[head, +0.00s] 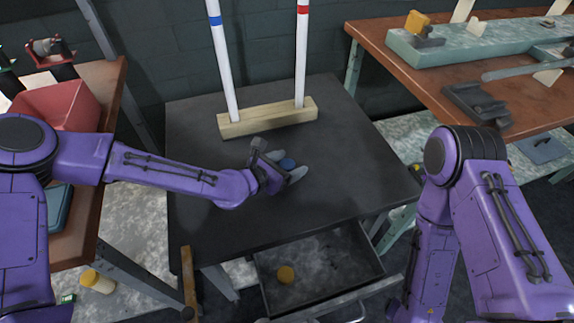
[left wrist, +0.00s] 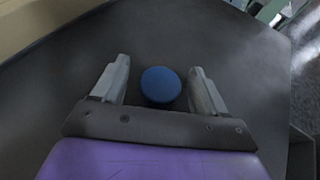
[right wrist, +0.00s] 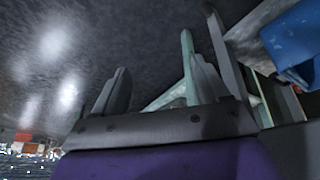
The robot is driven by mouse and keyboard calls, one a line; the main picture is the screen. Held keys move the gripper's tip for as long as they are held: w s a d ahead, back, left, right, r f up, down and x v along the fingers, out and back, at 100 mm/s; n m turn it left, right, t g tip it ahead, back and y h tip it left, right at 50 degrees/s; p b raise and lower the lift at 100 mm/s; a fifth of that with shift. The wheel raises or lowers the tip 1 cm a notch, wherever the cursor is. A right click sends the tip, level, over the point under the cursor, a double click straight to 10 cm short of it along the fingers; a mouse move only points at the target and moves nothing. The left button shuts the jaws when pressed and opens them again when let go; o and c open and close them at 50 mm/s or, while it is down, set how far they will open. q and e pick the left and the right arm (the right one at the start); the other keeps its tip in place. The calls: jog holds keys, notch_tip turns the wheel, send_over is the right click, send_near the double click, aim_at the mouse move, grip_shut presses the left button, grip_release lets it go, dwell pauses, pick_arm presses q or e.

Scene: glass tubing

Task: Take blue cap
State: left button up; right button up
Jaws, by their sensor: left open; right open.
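The blue cap (head: 287,164) lies on the dark table (head: 215,130), in front of the wooden block. In the left wrist view the blue cap (left wrist: 160,85) sits between the two open fingers of my left gripper (left wrist: 160,88), with a gap on each side. In the head view my left gripper (head: 285,166) is low over the table with its fingers around the cap. My right gripper (right wrist: 158,88) is open and empty in the right wrist view. It is not visible in the head view.
A wooden block (head: 268,118) holds two upright white tubes, one with a blue band (head: 215,20) and one with a red band (head: 303,10). Side benches stand left and right.

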pick_arm(q)
jog(key=shift+s, duration=0.1)
jog(key=c, duration=1.2)
jog(key=shift+o, duration=0.2)
jog(key=shift+r, duration=0.1)
